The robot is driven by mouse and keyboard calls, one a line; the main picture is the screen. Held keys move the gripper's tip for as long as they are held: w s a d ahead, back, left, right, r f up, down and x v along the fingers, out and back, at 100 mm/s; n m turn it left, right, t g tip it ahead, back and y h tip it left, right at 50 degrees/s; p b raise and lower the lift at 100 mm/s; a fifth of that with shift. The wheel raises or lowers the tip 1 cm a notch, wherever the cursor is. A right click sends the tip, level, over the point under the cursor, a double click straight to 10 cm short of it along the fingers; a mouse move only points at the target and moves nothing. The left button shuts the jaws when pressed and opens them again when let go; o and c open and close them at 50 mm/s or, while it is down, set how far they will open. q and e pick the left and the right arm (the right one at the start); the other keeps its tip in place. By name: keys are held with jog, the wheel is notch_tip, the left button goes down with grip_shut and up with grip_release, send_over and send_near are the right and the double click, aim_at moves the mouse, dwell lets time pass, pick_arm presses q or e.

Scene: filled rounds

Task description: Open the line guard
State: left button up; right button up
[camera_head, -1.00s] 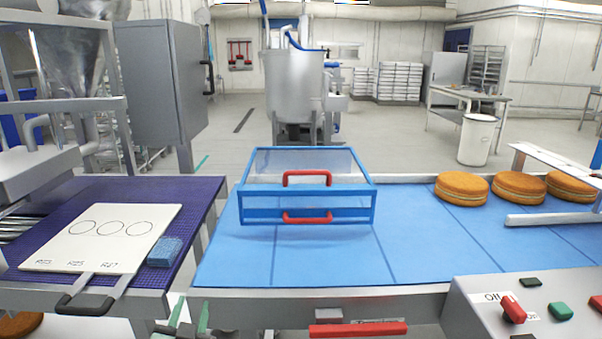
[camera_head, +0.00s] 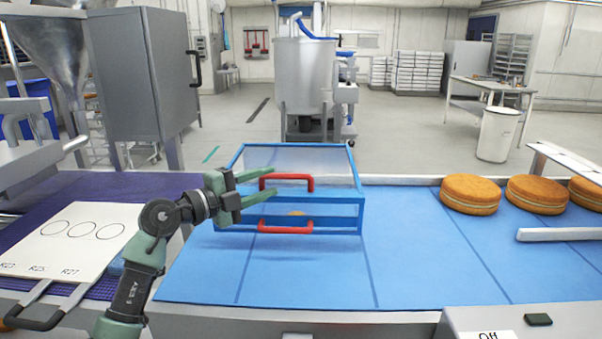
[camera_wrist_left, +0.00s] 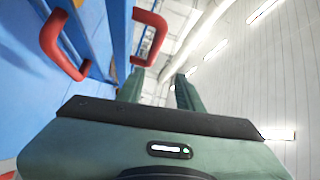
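The line guard (camera_head: 348,219) is a clear box with a blue frame on the blue belt. It looks shut, with an upper red handle (camera_head: 287,177) and a lower red handle (camera_head: 286,229). My left gripper (camera_head: 270,184) is open at the guard's left front, with its fingertips near the left end of the upper handle. In the left wrist view one red handle (camera_wrist_left: 149,35) is just beyond the left finger and another (camera_wrist_left: 62,45) is farther left. Neither is clearly between the fingers. My right gripper is out of view.
Filled rounds (camera_head: 470,194) sit on the belt (camera_head: 420,270) at the right, by a metal rail (camera_head: 560,234). A brownish thing (camera_head: 297,213) shows through the guard. A white board (camera_head: 70,237) with circles lies left on a purple mat. The belt before the guard is clear.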

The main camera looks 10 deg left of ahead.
aim_at(283, 178)
pick_arm(q)
jog(key=shift+g+y, duration=0.5)
jog(key=shift+y, duration=0.2)
jog(key=w, duration=0.2)
jog(key=w+d+f, duration=0.1)
jog(key=w, duration=0.2)
jog(key=w+d, duration=0.1)
jog(key=w, duration=0.1)
jog(key=shift+w+d+f+p, duration=0.25)
jog(key=shift+w+f+p, duration=0.05)
jog(key=shift+f+p, duration=0.1)
grip_shut()
dwell(0.5)
